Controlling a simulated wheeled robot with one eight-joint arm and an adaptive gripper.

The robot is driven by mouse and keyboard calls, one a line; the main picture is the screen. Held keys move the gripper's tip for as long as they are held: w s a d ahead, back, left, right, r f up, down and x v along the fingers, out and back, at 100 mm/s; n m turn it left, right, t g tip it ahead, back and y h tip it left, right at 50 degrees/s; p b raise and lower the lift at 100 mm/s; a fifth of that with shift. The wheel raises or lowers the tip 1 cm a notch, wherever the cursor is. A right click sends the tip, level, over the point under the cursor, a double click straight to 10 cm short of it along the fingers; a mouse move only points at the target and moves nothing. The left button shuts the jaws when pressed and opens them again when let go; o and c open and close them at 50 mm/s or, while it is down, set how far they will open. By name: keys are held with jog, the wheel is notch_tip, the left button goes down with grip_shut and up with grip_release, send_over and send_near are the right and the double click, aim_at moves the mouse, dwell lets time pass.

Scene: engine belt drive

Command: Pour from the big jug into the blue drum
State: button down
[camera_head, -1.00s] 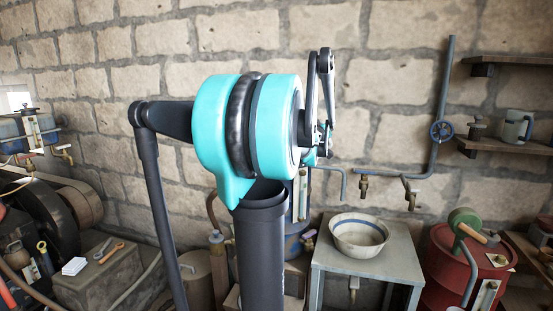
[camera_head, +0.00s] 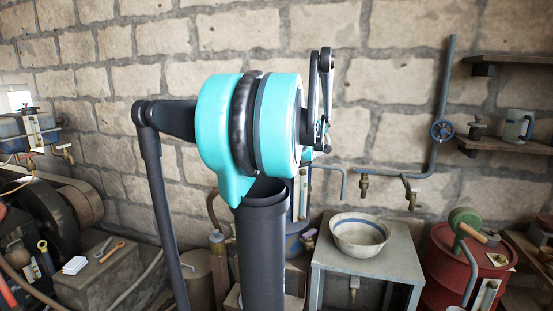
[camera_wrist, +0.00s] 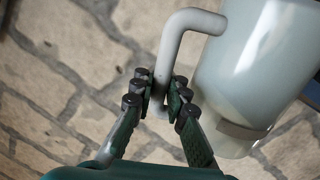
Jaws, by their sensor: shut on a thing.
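A pale grey-green jug (camera_wrist: 255,75) shows at the right of the wrist view, cut off by the frame edges, with a darker band near its lower end. My gripper (camera_wrist: 162,92) is shut on the jug's bent handle (camera_wrist: 188,22), with a finger on either side. The jug's mouth and contents are not visible. In the head view my own arm fills the middle, and I cannot make out the gripper or the held jug. A blue drum (camera_head: 294,243) with a pale gauge strip stands behind my arm, mostly hidden.
A bowl (camera_head: 360,234) stands on a grey metal table (camera_head: 370,268). A red drum (camera_head: 455,262) with a green-and-wood tool is at right. Wall pipes (camera_head: 443,85) and shelves (camera_head: 520,62) with a grey mug (camera_head: 516,127) are nearby. Machinery (camera_head: 65,215) fills the left.

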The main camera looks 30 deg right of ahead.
jog(key=shift+w+a+r, duration=0.15)
jog(key=shift+w, duration=0.15)
jog(key=shift+w+a+r+n+p, duration=0.15)
jog(key=shift+w+a+n+p, duration=0.05)
jog(key=shift+w+n+p, duration=0.25)
jog(key=shift+w+a+r+n+p, duration=0.2)
jog(key=shift+w+n+p, duration=0.15)
jog(key=shift+n, duration=0.2)
jog(key=shift+w, duration=0.2)
jog(key=shift+w+a+r+n+g+p, duration=0.25)
jog(key=shift+w+n+p, duration=0.3)
jog(key=shift+p, duration=0.8)
jog(key=shift+w+a+r+n+g+p, duration=0.1)
jog(key=shift+w+a+n+g+p, duration=0.15)
jog(key=shift+n+p, duration=0.75)
jog(key=shift+w+a+f+n+p, duration=0.3)
jog(key=shift+w+f+n, duration=0.15)
jog(key=shift+w+f, duration=0.3)
jog(key=shift+w+a+r+n+g, duration=0.1)
jog(key=shift+w+a+n+g, duration=0.1)
jog(key=shift+w+n, duration=0.25)
jog(key=shift+w+a+n+g, duration=0.1)
jog(key=shift+w+a+n, duration=0.15)
jog(key=shift+w, duration=0.25)
dwell(0.7)
